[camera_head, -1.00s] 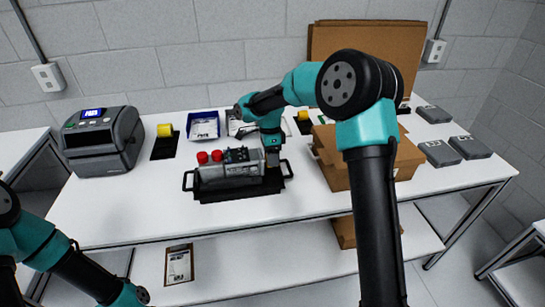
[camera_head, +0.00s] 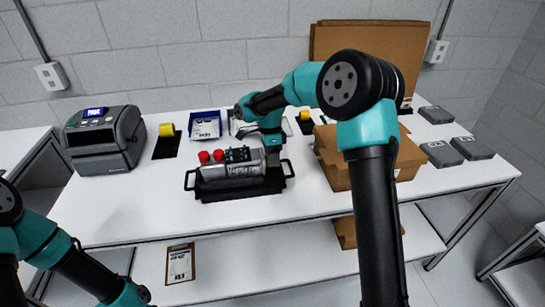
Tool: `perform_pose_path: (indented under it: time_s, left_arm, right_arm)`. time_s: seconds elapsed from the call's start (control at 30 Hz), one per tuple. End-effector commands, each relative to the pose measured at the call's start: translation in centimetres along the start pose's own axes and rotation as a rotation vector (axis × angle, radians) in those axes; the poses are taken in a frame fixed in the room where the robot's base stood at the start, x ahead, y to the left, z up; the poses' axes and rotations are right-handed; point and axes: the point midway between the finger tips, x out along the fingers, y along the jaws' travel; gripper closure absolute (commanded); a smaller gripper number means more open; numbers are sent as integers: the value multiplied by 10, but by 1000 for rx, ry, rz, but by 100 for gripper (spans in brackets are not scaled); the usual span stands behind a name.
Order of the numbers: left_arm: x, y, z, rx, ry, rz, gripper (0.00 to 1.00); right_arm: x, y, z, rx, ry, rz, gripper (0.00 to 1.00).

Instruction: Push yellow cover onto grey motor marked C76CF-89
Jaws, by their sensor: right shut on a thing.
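A grey cylindrical motor (camera_head: 228,171) lies on its side in a black tray (camera_head: 240,194) on the white table, with two red caps and a dark block on top. Its marking is too small to read. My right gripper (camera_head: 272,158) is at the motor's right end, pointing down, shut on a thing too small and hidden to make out. The motor's right end is partly covered by the gripper.
A label printer (camera_head: 103,138) and a yellow roll (camera_head: 166,130) stand at the left. A blue bin (camera_head: 205,126) is behind the motor. A cardboard box (camera_head: 340,170) stands close to the right. Grey flat boxes (camera_head: 441,153) lie at the far right. The front left table is clear.

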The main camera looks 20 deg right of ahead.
Motion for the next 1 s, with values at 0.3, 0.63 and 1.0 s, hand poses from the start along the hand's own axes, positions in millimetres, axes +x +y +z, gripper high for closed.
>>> perform_pose_path:
  time_s: [0.3, 0.63, 1.0]
  left_arm:
    - [0, 0, 0, 0, 0, 0, 57]
    - [0, 0, 0, 0, 0, 0, 57]
    - [0, 0, 0, 0, 0, 0, 57]
  right_arm:
    - [0, 0, 2, 0, 0, 0, 77]
    - [0, 0, 2, 0, 0, 0, 24]
    - [-4, 0, 2, 0, 0, -1, 22]
